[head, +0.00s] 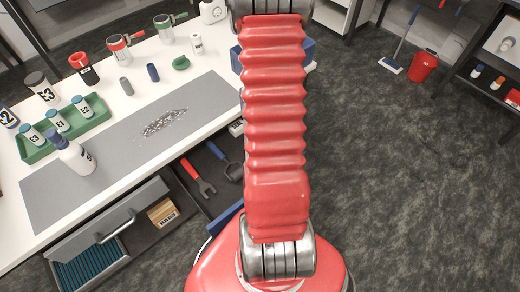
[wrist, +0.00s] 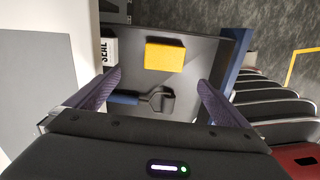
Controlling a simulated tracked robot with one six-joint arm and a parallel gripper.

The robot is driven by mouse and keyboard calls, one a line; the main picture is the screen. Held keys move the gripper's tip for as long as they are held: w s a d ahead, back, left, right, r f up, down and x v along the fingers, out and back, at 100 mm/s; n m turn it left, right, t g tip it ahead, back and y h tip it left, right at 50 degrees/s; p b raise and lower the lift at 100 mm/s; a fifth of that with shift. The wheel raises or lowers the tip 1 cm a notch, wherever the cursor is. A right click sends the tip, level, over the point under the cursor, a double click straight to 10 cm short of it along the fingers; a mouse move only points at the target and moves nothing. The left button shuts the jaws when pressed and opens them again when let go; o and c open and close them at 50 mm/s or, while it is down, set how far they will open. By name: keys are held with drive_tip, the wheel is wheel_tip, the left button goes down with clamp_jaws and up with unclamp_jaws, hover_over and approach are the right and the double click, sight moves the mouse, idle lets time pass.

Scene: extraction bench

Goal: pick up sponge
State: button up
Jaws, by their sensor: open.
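The sponge (wrist: 165,55) is a yellow block lying on the dark floor of an open drawer (wrist: 200,112) in the wrist view. My gripper (wrist: 159,80) is open and empty, its two dark fingers spread wide to the left and right of the view. The sponge shows beyond the fingertips, between them and apart from both. I cannot tell how far above the drawer floor the fingers are. In the head view my red arm covers the sponge, and my gripper does not show there.
A blue-handled scoop (wrist: 155,99) lies near the sponge, with a box marked SEAL (wrist: 109,50) at the left. A blue drawer wall (wrist: 237,45) stands at right. In the head view, a red-handled wrench (head: 198,178) lies in a drawer below the white bench (head: 122,105).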

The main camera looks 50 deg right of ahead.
drive_tip(key=shift+s+d+f, duration=0.35)
drive_tip(key=shift+s+f, duration=0.05)
drive_tip(key=shift+f, duration=0.2)
drive_tip(key=shift+f, duration=4.3)
drive_tip(key=shift+s+d+f, duration=0.1)
drive_tip(key=shift+f, duration=1.2)
drive_tip(key=shift+s+d+f, duration=0.1)
drive_tip(key=shift+f, duration=1.2)
